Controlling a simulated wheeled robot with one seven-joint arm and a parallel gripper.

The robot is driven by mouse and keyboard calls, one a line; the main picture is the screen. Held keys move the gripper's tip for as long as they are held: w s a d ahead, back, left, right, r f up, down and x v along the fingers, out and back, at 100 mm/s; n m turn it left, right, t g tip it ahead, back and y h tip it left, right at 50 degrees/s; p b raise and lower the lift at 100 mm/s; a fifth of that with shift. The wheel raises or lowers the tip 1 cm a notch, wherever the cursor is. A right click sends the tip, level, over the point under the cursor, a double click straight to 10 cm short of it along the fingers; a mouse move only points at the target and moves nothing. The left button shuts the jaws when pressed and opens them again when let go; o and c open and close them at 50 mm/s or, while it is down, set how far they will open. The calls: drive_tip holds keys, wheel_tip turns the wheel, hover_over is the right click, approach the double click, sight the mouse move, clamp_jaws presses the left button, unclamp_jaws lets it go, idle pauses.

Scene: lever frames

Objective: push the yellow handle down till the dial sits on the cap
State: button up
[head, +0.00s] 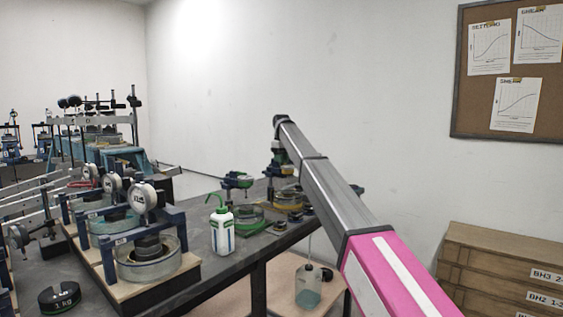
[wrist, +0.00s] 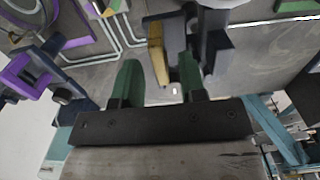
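My gripper (wrist: 158,70) shows in the wrist view as two green fingers standing apart. A narrow yellow piece (wrist: 157,53), which looks like the handle, stands between the fingertips, closer to the right finger. A gap shows on its left; whether it touches the right finger I cannot tell. In the head view my arm reaches over the far end of the bench, and its end is too small and covered to read. Dial gauges (head: 142,197) sit on blue frames over round cells at the left. Which dial and cap belong to the handle I cannot tell.
A white wash bottle (head: 222,231) with a green top stands on the dark bench (head: 208,273). A black 1 kg weight (head: 60,299) lies at the front left.

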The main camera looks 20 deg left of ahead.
clamp_jaws()
drive_tip(key=shift+f, duration=2.55)
unclamp_jaws()
drive_tip(key=shift+r, duration=0.15)
wheel_tip(320, 180, up, 10)
drive_tip(key=shift+r, duration=0.25)
